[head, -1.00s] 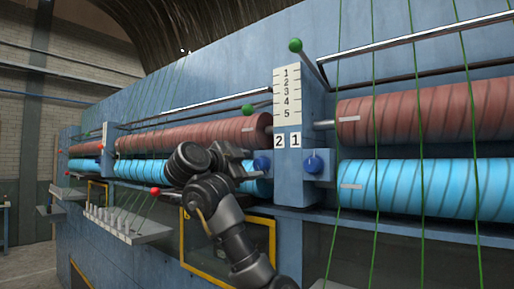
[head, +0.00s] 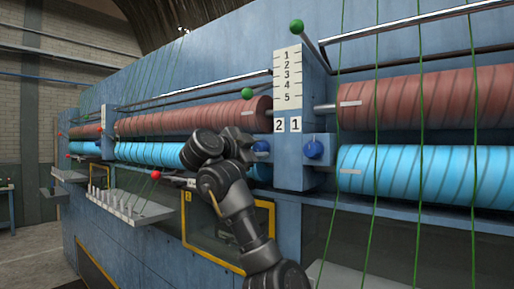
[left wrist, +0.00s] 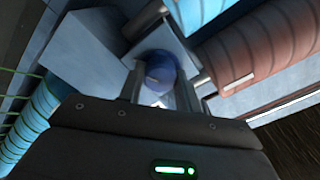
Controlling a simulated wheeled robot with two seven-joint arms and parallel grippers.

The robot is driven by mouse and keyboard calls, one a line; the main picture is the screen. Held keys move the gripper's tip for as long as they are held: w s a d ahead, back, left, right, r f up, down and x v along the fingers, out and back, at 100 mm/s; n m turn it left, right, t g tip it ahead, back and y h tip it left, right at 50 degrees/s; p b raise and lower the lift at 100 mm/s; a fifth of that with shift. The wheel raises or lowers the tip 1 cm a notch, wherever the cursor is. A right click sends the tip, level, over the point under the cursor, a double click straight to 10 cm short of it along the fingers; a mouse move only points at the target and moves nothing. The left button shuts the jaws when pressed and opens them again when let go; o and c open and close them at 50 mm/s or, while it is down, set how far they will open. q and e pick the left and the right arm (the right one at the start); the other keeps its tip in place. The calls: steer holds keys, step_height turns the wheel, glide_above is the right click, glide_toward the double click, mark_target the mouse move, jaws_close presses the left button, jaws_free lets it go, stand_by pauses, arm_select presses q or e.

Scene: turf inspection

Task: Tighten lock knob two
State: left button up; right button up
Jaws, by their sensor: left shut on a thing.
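Lock knob two is the blue knob (head: 261,147) on the left side of the blue post (head: 295,170), below the label 2 (head: 280,125). It also shows as a round blue knob in the left wrist view (left wrist: 160,70), between my gripper's two fingers. My left gripper (head: 250,152) reaches it from the left and is shut on it; in the head view my arm hides part of the fingers. A second blue knob (head: 313,150) sits below the label 1 (head: 295,124), untouched. My right gripper is not in view.
Red rollers (head: 440,100) run above blue rollers (head: 430,172) on both sides of the post. Green strands (head: 420,215) hang in front at the right. A lever with a red ball (head: 155,175) and a shelf with pegs (head: 130,207) stand at the left.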

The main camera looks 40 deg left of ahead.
arm_select(q)
steer(key=shift+f+n+b, duration=0.1)
steer(key=shift+n+b, duration=0.2)
steer(key=shift+b, duration=0.25)
steer(key=n+b, duration=0.7)
steer(key=n, duration=0.1)
steer(key=shift+a, duration=0.1)
steer(key=n+b, duration=0.2)
steer(key=n, duration=0.3)
steer(key=n+b, duration=0.1)
steer(key=n, duration=0.2)
steer(key=shift+n, duration=0.3)
steer(key=n+b, duration=0.2)
steer(key=n, duration=0.2)
steer(key=shift+s+n, duration=0.1)
steer(key=shift+n, duration=0.2)
steer(key=n+b, duration=0.1)
steer(key=n, duration=0.4)
steer(key=shift+a+r+n+b, duration=0.15)
steer(key=shift+n+b, duration=0.3)
steer(key=shift+n, duration=0.75)
steer(key=shift+r+n, duration=0.1)
steer(key=shift+n, duration=0.2)
steer(key=shift+r, duration=0.1)
